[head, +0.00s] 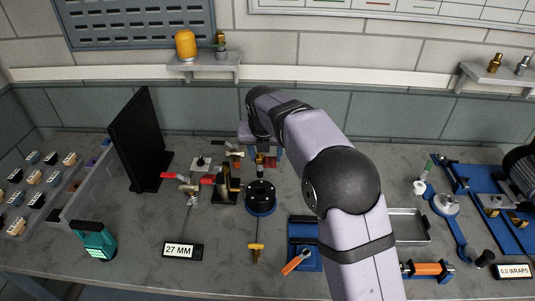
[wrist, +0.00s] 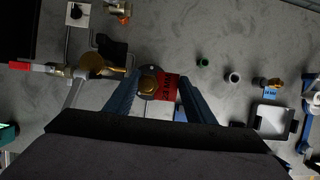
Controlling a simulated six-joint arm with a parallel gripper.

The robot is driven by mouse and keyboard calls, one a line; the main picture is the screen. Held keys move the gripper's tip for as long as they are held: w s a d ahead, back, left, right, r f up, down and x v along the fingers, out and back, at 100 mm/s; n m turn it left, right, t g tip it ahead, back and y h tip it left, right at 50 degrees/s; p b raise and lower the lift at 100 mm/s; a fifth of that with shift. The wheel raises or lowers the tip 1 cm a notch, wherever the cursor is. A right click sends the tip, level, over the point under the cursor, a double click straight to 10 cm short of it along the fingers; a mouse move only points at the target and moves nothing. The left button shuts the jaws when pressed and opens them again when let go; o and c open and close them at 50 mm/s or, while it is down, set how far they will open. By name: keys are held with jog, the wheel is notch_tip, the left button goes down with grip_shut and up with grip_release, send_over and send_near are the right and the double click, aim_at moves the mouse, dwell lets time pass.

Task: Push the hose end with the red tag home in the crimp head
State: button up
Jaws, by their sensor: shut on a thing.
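My gripper (wrist: 160,92) has its two blue fingers closed in around a brass hose end with a red tag (wrist: 168,87) in the wrist view. The brass end (wrist: 149,84) shows beside the tag, between the fingers, and a rounded part lies behind it. In the head view my gripper (head: 262,152) is above the bench, mostly hidden by my own wrist. A black round head on a blue base (head: 260,197), perhaps the crimp head, stands just in front of it. I cannot tell whether the hose end touches the head or how deep it sits.
Red-handled valves (head: 176,176) and a black panel (head: 137,140) stand to the left. A brass T-handled piece (head: 256,252) lies in front. A grey tray (head: 410,226) and blue fixtures are to the right.

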aim_at(266, 165)
jog(key=shift+r+p, duration=0.15)
jog(key=shift+p, duration=0.3)
jog(key=shift+f+b, duration=1.55)
jog(key=shift+f, duration=1.45)
jog(key=shift+p, duration=1.2)
jog(key=shift+f+b, duration=1.3)
jog(key=shift+f, duration=2.1)
jog(key=o, duration=1.2)
